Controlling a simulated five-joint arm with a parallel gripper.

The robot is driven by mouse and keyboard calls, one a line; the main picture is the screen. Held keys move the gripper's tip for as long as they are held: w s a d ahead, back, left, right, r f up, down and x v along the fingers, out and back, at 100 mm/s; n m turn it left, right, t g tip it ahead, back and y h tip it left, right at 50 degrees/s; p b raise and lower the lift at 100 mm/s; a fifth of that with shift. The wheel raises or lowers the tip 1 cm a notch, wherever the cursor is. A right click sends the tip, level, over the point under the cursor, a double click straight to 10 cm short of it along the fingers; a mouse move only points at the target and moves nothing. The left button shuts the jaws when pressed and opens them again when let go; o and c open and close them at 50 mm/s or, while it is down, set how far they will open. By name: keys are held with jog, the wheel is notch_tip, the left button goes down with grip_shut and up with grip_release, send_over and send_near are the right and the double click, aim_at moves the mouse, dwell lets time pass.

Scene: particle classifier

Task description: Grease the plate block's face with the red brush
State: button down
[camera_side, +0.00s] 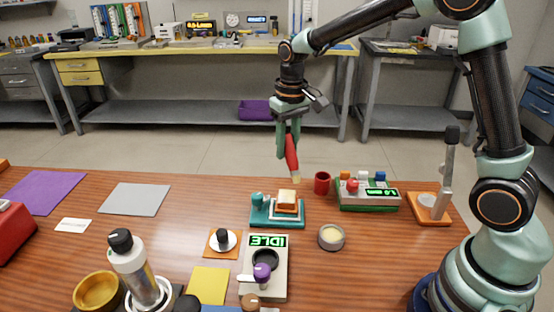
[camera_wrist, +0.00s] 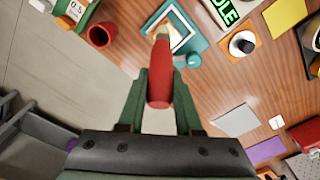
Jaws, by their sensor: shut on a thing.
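My gripper (camera_side: 289,148) is shut on the red brush (camera_side: 291,155), which hangs with its pale bristle tip (camera_side: 296,178) pointing down. The brush also shows between my fingers in the wrist view (camera_wrist: 160,85). An orange-brown block (camera_side: 287,199), which looks like the plate block, sits in a teal fixture (camera_side: 262,220) below the tip. In the side view the tip is close above the block; I cannot tell whether they touch. In the wrist view the brush partly covers the block and fixture (camera_wrist: 195,40). A round tin with pale yellow contents (camera_side: 331,238) stands to the right front.
A red cup (camera_side: 322,183) and a green-based device with a display (camera_side: 366,195) stand right of the fixture. The IDLE device (camera_side: 264,280) is in front of it. A lever stand (camera_side: 430,207) is farther right. The table left of the fixture is mostly clear, with a grey sheet (camera_side: 134,199).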

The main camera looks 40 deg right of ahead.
aim_at(287, 137)
jog(key=shift+a+r, duration=0.1)
jog(key=shift+r, duration=0.5)
jog(key=shift+s+r, duration=0.1)
jog(key=shift+s+a+r, duration=0.1)
jog(key=shift+a+r, duration=0.05)
jog(key=shift+r, duration=0.55)
jog(key=shift+s+a+r, duration=0.1)
jog(key=shift+r, duration=0.55)
jog(key=shift+f, duration=0.1)
jog(key=shift+w+f+t, duration=0.3)
jog(key=shift+f+t, duration=0.3)
jog(key=shift+f, duration=0.1)
